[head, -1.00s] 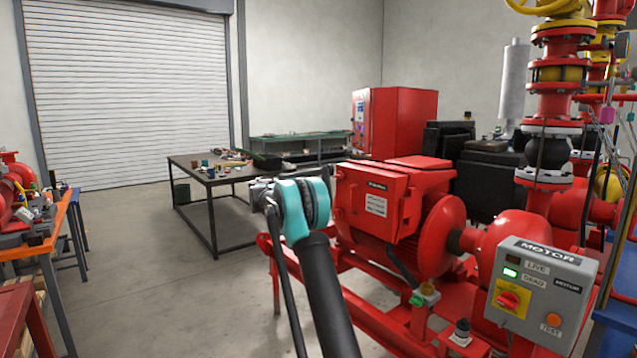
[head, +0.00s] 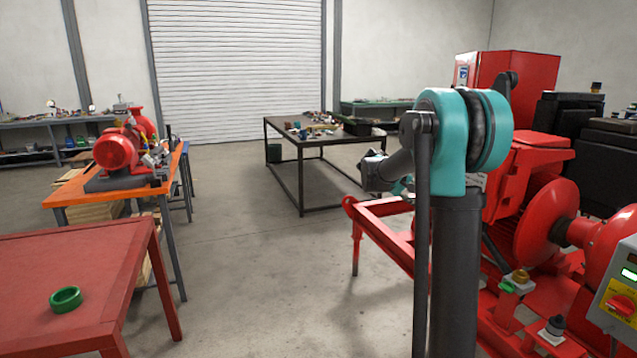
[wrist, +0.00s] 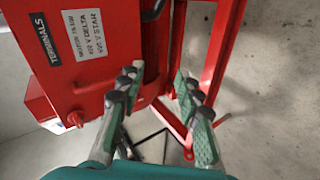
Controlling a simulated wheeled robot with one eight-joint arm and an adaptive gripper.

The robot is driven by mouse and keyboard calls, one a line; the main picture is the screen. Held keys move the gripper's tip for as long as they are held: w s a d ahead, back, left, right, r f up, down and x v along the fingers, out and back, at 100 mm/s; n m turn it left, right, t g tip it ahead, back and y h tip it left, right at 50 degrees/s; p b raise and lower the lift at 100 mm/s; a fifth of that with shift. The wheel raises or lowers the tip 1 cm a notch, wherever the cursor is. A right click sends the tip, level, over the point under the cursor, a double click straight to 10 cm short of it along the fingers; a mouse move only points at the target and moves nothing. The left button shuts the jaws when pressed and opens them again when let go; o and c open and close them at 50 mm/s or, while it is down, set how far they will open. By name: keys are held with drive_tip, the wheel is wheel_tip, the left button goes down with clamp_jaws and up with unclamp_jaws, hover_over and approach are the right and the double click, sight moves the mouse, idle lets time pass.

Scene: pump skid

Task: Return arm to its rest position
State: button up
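My gripper (wrist: 160,88) shows in the wrist view with its two fingers spread apart and nothing between them. Its fingers have green pads and dark joints. Beyond them are the red terminal box (wrist: 88,40), labelled TERMINALS, and red frame bars. In the head view my arm stands up in front of the pump skid, with a teal joint at its top. The end of the arm is largely hidden behind that joint, so the fingers cannot be made out there.
The red skid frame (head: 385,236) and red motor (head: 527,175) stand close at right. A grey control box (head: 617,300) is at the right edge. A red table (head: 95,250) with a green ring (head: 65,299) is at left. Open floor (head: 255,290) lies between.

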drive_tip(key=s+a+f+y, duration=0.3)
drive_tip(key=s+a+f, duration=0.2)
drive_tip(key=s, duration=0.8)
drive_tip(key=s+a+f+m+y, duration=0.1)
drive_tip(key=s+a+f+y, duration=0.2)
drive_tip(key=s+f, duration=0.6)
drive_tip(key=s+a+f+m+y, duration=0.1)
drive_tip(key=s+a+f+y, duration=0.3)
drive_tip(key=s, duration=1.3)
drive_tip(key=a+f, duration=0.3)
drive_tip(key=shift+a+f, duration=0.15)
drive_tip(key=shift+a, duration=0.25)
drive_tip(key=shift+w, duration=0.1)
